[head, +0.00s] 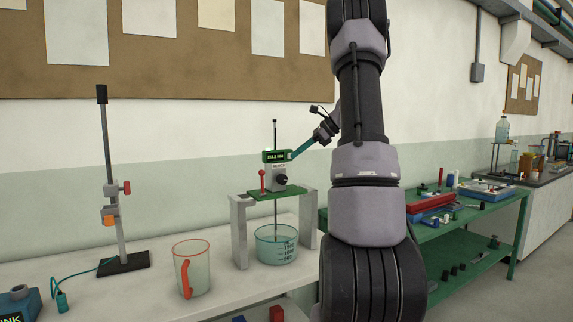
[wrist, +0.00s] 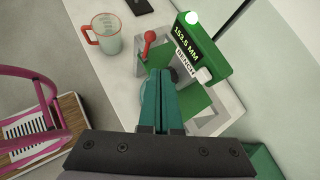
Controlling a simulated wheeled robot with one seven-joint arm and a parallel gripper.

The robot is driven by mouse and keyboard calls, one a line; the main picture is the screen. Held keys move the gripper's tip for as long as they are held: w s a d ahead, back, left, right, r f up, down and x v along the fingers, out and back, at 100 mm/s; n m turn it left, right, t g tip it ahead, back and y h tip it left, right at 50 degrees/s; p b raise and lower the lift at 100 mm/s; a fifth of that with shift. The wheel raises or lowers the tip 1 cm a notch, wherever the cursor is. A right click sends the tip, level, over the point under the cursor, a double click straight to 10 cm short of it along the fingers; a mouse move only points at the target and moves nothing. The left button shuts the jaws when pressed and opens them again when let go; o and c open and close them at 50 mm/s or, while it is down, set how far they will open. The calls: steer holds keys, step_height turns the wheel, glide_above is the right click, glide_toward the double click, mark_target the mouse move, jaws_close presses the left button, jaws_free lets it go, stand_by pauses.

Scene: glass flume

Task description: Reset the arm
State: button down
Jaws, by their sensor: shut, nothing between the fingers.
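My gripper (head: 296,152) reaches in from the right in the head view, its teal fingers pointing left at a bench gauge. In the wrist view the two teal fingers (wrist: 160,78) lie side by side, shut with nothing between them. The gauge has a green display (head: 276,156) with bright digits, reading 153.5 MM in the wrist view (wrist: 186,42). A red-knobbed lever (head: 262,177) stands upright at its left side, and it also shows in the wrist view (wrist: 150,37). The fingertips are close to the display housing; I cannot tell if they touch.
The gauge sits on a green plate (head: 276,194) bridging grey supports, its rod entering a glass beaker (head: 276,245). A red-handled jug (head: 190,267) and a clamp stand (head: 123,262) stand left on the white bench. A green cart (head: 470,235) is right. A pink chair (wrist: 38,120) shows below.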

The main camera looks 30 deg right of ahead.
steer(key=shift+s+d+r, duration=0.25)
steer(key=shift+d+r, duration=0.2)
steer(key=shift+r, duration=0.15)
steer(key=shift+s+d+r, duration=0.2)
steer(key=shift+d+r, duration=0.25)
steer(key=shift+r, duration=0.15)
steer(key=s+a+r+n+g+h, duration=0.1)
steer(key=s+a+r+n, duration=0.1)
steer(key=s+a+n, duration=0.35)
steer(key=s+a+r+n+g+h, duration=0.1)
steer(key=s+a+r+n+h, duration=0.15)
steer(key=s+a, duration=0.6)
steer(key=s+a+f+n+t+h, duration=0.1)
steer(key=s+a+n, duration=0.4)
steer(key=s, duration=0.2)
steer(key=s+a+f+n+t+h, duration=0.1)
steer(key=s+a+f+n, duration=0.1)
steer(key=s+a+n, duration=0.4)
steer(key=shift+s+f+n+t, duration=0.3)
steer(key=shift+s+t, duration=0.1)
steer(key=shift+s, duration=0.5)
steer(key=shift+a+h, duration=0.1)
steer(key=shift+h, duration=0.15)
